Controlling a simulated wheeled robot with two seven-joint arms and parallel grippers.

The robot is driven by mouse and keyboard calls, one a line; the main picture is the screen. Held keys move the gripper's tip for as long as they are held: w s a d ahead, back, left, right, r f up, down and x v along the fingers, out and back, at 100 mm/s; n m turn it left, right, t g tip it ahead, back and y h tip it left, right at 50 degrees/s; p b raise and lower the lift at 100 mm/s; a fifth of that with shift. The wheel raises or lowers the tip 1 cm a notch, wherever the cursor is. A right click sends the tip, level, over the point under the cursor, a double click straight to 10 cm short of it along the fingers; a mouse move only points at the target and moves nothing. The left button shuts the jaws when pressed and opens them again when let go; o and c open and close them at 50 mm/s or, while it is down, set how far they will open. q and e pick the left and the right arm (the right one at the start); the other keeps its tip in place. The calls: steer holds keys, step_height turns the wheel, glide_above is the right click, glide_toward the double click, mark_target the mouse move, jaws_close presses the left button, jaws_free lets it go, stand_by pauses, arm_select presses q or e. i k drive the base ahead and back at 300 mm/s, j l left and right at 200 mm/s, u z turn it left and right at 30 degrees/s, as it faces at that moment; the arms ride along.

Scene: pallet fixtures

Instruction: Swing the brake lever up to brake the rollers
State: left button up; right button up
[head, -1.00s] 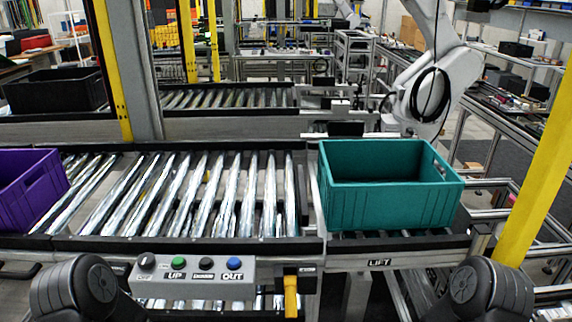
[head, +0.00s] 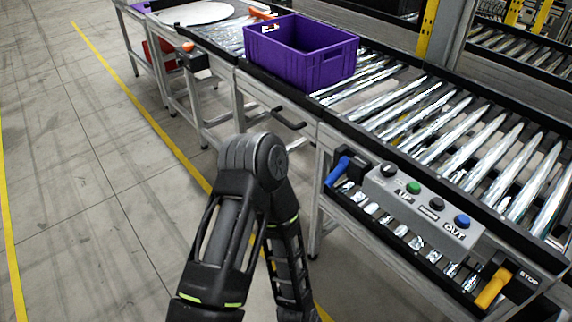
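Two levers show on the near side of the roller conveyor. A yellow-orange lever (head: 492,287) hangs downward from a black mount beside a STOP label at the lower right. A blue-handled lever (head: 338,172) points down and to the left at the left end of the button panel. I cannot read a brake label on either one. The metal rollers (head: 455,125) lie behind the panel. My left arm shows as a bent black elbow and links at the lower middle, apart from the levers. Neither gripper is in view.
The grey button panel (head: 425,212) has a black knob and green, black and blue buttons. A purple crate (head: 300,68) stands on the line at the rollers' left end. A black handle (head: 288,118) sticks out from the frame below it. The floor on the left is clear.

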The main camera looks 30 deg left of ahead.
mark_target(334, 176)
steer(key=u, duration=0.75)
steer(key=i+j, duration=0.2)
steer(key=i+j+z, duration=0.15)
steer(key=j, duration=0.25)
steer(key=i+j, duration=0.2)
steer(key=i+j+z, duration=0.1)
steer(key=j, duration=0.35)
steer(key=i, duration=0.05)
